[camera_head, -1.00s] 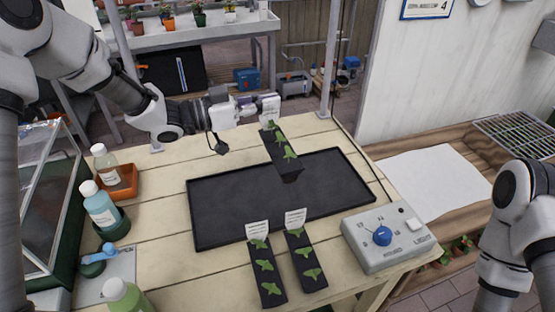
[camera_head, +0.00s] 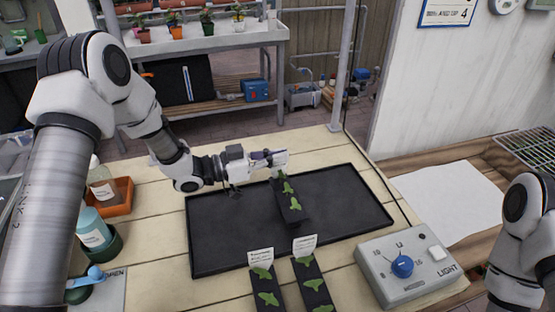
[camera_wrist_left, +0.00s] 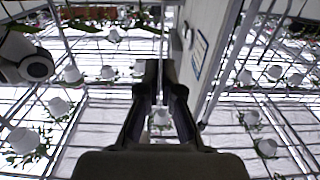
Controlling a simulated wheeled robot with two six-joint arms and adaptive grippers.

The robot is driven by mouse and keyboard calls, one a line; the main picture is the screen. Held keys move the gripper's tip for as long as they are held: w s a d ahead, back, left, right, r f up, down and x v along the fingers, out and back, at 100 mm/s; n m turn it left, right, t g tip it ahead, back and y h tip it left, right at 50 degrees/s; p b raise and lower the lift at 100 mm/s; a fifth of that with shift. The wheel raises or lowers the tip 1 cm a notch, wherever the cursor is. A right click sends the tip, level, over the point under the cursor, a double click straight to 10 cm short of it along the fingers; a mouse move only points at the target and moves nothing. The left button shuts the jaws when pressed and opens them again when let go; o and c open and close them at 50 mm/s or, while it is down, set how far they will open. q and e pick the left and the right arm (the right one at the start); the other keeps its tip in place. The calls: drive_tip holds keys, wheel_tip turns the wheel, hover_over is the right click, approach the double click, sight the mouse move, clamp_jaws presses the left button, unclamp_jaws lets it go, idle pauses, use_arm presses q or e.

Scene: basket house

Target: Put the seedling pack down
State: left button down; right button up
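The seedling pack (camera_head: 291,207) is a narrow black strip with green seedlings and a white label at its far end. It is over the middle of the black tray (camera_head: 225,250); I cannot tell whether it touches the tray floor. My left gripper (camera_head: 270,160) comes in from the left and is shut on the pack's far end, by the label. In the left wrist view, the dark fingers (camera_wrist_left: 160,72) are close together, and the pack cannot be made out there. My right gripper is out of view; only part of that arm shows at the right edge.
Two more seedling packs (camera_head: 264,284) (camera_head: 313,285) lie in front of the tray. A grey light control box (camera_head: 410,276) with a blue knob stands at the right. Bottles and an orange tray (camera_head: 118,200) are at the left. The tray's right part is clear.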

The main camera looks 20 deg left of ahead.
use_arm(q)
drive_tip(key=shift+f, duration=0.45)
drive_tip(key=c, duration=1.3)
unclamp_jaws()
drive_tip(key=shift+a+r, duration=0.2)
drive_tip(key=shift+v, duration=5.85)
